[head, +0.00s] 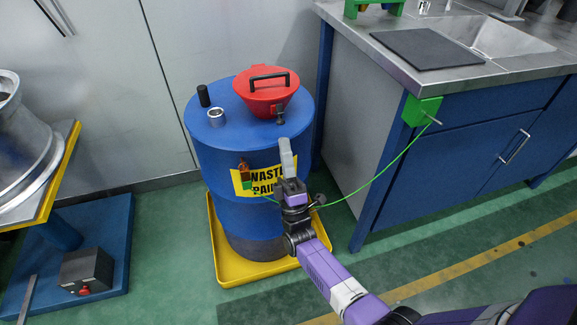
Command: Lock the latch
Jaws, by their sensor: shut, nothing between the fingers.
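A blue drum (215,160) labelled as waste paint stands upright in the middle of the view. On its top sits a red funnel (262,105) with its red lid down and a black bar handle (268,80). A small dark latch part (280,115) is at the funnel's front edge; whether it is locked is too small to tell. My gripper (286,142) is shut and empty, in front of the drum. In the picture its tip is just below the latch part. I cannot tell whether they touch. My gripper hides part of the drum's yellow label (258,176).
The drum stands in a yellow tray (225,262). A green cable (385,168) runs from a clamp on the drum to a green box (422,110) on the bench (480,150) at right. A wheel stand is at left. The floor in front is free.

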